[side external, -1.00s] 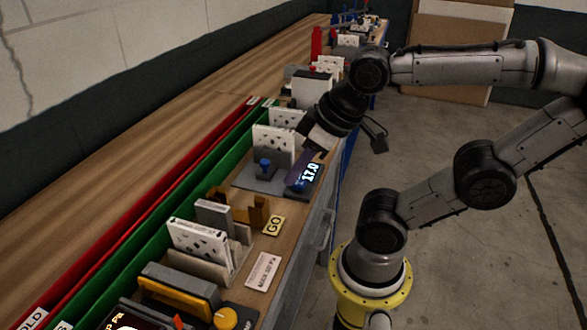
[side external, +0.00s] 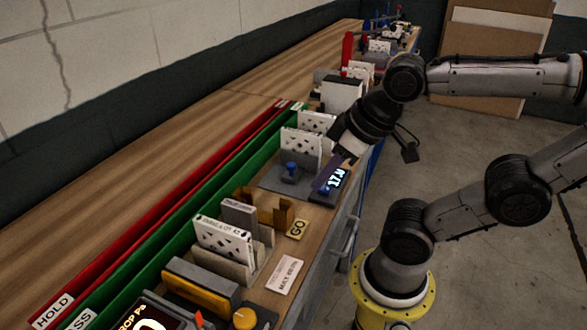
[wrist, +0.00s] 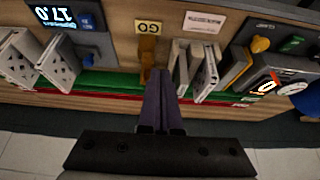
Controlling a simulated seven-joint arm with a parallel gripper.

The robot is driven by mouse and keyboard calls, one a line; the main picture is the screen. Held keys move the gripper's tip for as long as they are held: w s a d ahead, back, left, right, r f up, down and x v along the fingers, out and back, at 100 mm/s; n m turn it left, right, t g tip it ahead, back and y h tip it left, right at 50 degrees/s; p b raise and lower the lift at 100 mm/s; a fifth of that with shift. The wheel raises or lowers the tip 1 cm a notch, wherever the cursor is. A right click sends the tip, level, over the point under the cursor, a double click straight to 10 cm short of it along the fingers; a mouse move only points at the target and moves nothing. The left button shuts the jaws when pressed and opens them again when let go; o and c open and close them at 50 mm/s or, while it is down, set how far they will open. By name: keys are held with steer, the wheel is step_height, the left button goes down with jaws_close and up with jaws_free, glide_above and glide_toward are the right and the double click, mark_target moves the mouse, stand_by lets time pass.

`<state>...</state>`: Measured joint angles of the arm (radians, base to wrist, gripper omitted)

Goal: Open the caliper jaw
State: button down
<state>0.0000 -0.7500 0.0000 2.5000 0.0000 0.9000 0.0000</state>
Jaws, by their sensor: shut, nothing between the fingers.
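The device with the lit "17.0" display (side external: 337,178) stands on the bench edge, with a blue knob (side external: 291,168) on its grey base. I take it as the caliper, but cannot make out its jaw. The display also shows at the upper left of the wrist view (wrist: 55,17). My gripper (side external: 328,176) has purple fingers and hangs close beside the display in the side view; contact cannot be told. In the wrist view my gripper (wrist: 160,74) has its fingers together and empty, pointing toward the brown fixture (wrist: 147,50).
A "GO" label (side external: 297,229) lies by the brown fixture. Boxed filters (side external: 223,240) stand upright in holders along the bench. Green (side external: 150,238) and red (side external: 130,228) troughs run behind. An orange-knobbed unit (side external: 245,318) stands at the front. The wooden bench behind is clear.

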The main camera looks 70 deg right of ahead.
steer(key=c, duration=1.2)
jaws_free()
steer(key=shift+s, duration=0.15)
steer(key=shift+c, duration=0.2)
steer(key=o, duration=0.7)
steer(key=shift+m+g, duration=0.4)
steer(key=shift+m, duration=0.5)
steer(key=w+r, duration=0.1)
steer(key=r, duration=0.1)
steer(key=w+d+r, duration=0.1)
steer(key=r, duration=0.1)
steer(key=shift+w, duration=0.3)
steer(key=shift+c, duration=0.2)
steer(key=m+g, duration=0.5)
steer(key=m, duration=0.2)
glide_above(291, 164)
step_height(291, 164, down, 3)
step_height(291, 164, down, 13)
steer(key=shift+f, duration=0.15)
jaws_close()
